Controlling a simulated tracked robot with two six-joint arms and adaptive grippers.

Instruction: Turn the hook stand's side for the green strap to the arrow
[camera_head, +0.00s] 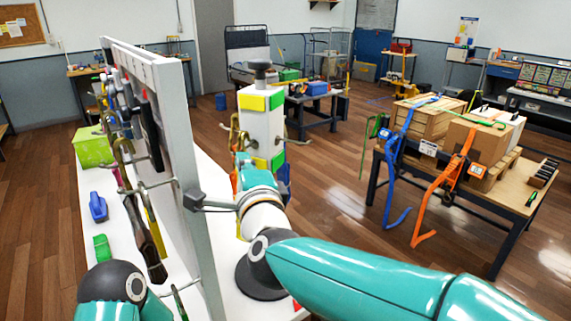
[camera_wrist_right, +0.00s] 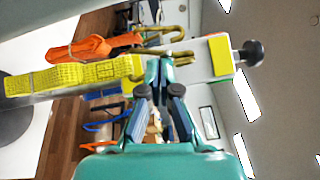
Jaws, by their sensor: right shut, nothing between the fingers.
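The hook stand (camera_head: 262,130) is a white post with a black knob on top, in the middle of the head view. Its left-hand face has yellow patches and its right-hand face green ones. Brass-coloured hooks stick out from its sides. My right gripper (camera_head: 255,176) is in front of the post's lower part; its fingers show in the right wrist view (camera_wrist_right: 159,68), shut and empty, close to a hook. There, an orange strap (camera_wrist_right: 78,50) and a yellow strap (camera_wrist_right: 75,78) hang on the stand. I cannot make out the arrow. My left gripper is out of view.
A white panel (camera_head: 185,150) with hooks and tools stands close to the left of my right wrist. A table at right holds boxes (camera_head: 425,118) with blue, orange and green straps. A green box (camera_head: 88,147) and a blue item (camera_head: 98,207) sit left of the panel.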

